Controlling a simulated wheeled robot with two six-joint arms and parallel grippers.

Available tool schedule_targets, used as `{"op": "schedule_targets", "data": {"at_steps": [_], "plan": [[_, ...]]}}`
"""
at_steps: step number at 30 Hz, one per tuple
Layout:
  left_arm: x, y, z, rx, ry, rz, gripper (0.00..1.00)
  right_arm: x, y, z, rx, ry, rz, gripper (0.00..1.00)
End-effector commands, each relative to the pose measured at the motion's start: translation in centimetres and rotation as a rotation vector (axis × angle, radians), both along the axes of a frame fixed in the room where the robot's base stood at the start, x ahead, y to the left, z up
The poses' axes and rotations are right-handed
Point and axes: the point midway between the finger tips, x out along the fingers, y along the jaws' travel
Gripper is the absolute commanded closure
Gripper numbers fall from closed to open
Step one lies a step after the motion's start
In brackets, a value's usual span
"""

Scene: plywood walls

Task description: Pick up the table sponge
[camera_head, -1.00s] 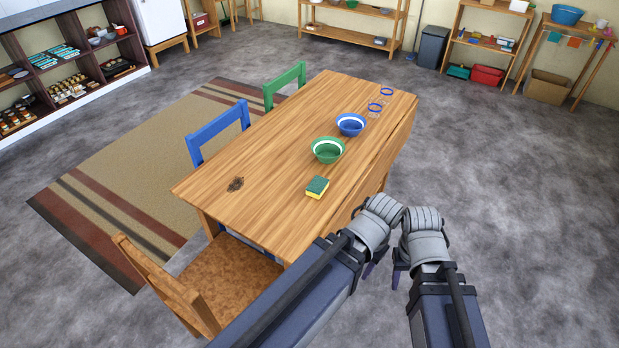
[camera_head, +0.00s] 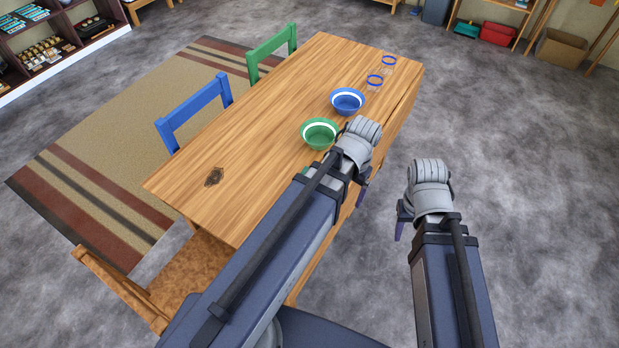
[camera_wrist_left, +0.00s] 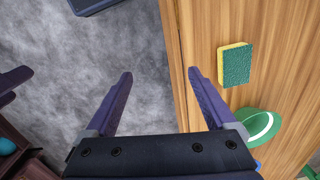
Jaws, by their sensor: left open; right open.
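The sponge, green on one face and yellow on the other, lies on the wooden table (camera_head: 240,150). In the head view my left arm hides nearly all of it. In the left wrist view the sponge (camera_wrist_left: 236,65) shows whole, right of the fingers near the table's edge. My left gripper (camera_wrist_left: 158,78) is open and empty. One finger is over the floor and the other over the table's edge, apart from the sponge. My right gripper (camera_head: 402,222) hangs over the floor right of the table; only part of a finger shows in the head view.
A green bowl (camera_head: 319,133) stands close to the sponge, with a blue bowl (camera_head: 347,101) behind it. Two blue rings (camera_head: 375,81) are at the table's far end. Blue (camera_head: 195,110) and green (camera_head: 272,55) chairs line the left side. Floor right of the table is clear.

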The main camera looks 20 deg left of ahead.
Motion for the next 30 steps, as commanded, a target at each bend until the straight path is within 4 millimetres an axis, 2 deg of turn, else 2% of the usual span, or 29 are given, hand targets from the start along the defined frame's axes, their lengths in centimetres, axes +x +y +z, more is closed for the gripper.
{"op": "schedule_targets", "data": {"at_steps": [1,2,6,9,12,15,20,30], "plan": [[1.9,2.2,-0.8,-0.009,-0.003,0.035,0.04,0.0,0.0,-0.8,0.0,0.0,0.0,0.5],[2.6,3.4,-1.1,-0.016,-0.005,0.049,0.01,0.0,0.0,-1.0,0.0,0.0,0.0,0.5],[5.0,8.5,-1.9,-0.039,-0.017,0.108,0.0,0.0,0.0,-1.9,0.0,0.0,0.0,0.5],[5.9,11.3,-2.3,-0.051,-0.024,0.136,0.0,0.0,0.0,-2.2,0.0,0.0,0.0,0.5],[6.4,13.2,-2.5,-0.058,-0.03,0.155,0.0,0.0,0.0,-2.4,0.0,0.0,0.0,0.5],[6.6,14.0,-2.5,-0.061,-0.033,0.161,0.0,0.0,0.0,-2.5,0.0,0.0,0.0,0.5],[6.6,14.1,-2.7,-0.061,-0.034,0.162,0.0,0.0,0.0,-2.6,0.0,0.0,0.0,0.5],[6.6,14.1,-5.3,-0.061,-0.034,0.162,0.0,0.0,0.0,-5.2,0.0,0.0,0.0,0.5]]}}
